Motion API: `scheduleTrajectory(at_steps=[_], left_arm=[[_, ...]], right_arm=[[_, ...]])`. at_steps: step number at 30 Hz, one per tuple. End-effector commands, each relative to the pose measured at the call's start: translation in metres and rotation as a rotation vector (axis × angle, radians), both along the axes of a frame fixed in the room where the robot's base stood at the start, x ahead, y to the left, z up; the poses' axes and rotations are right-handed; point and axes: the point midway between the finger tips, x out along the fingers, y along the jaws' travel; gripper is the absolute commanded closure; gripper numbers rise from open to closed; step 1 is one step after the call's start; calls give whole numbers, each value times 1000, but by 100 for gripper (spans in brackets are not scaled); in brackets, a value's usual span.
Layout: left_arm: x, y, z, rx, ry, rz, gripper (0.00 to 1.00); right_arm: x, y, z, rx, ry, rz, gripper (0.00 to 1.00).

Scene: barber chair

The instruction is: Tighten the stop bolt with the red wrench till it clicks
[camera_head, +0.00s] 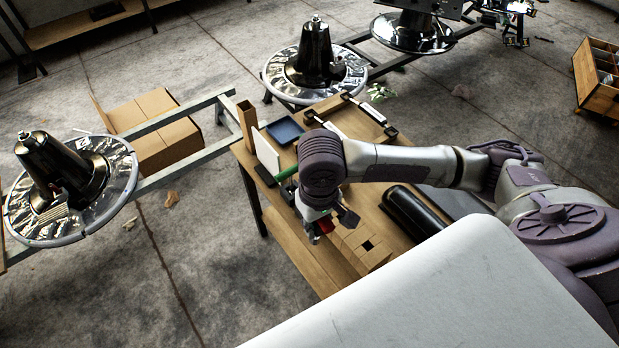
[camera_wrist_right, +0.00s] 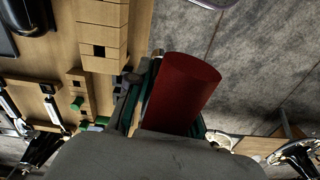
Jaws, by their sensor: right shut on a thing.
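My right gripper (camera_head: 328,222) points down over the front edge of the wooden workbench (camera_head: 300,262). It is shut on a red, round-ended handle, the red wrench (camera_head: 324,225). In the right wrist view the red wrench (camera_wrist_right: 180,90) shows as a thick red cylinder between the dark fingers, and its working end is hidden. I cannot pick out the stop bolt. Chrome pedestals on round bases stand beyond the bench, one at the left (camera_head: 65,175) and one at the back (camera_head: 316,60). My left gripper is not in view.
A wooden block with a square hole (camera_head: 366,246) and a black cylinder (camera_head: 413,212) lie on the bench near my arm. A blue tray (camera_head: 285,131) is farther back. Cardboard boxes (camera_head: 150,130) and grey metal rails (camera_head: 180,155) occupy the floor. Open floor lies at the lower left.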

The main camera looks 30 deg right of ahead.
Motion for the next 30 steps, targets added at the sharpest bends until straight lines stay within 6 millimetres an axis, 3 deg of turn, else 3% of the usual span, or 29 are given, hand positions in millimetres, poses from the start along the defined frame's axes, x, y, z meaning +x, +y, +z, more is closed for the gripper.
scheduleTrajectory(at_steps=[6, 10, 30], left_arm=[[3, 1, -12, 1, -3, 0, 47], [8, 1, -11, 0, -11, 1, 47], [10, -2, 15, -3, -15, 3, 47]], right_arm=[[10, -5, -49, -9, -6, 232, 100], [23, -11, -67, -21, -13, 458, 100], [109, -39, -77, -44, -19, 1648, 100]])
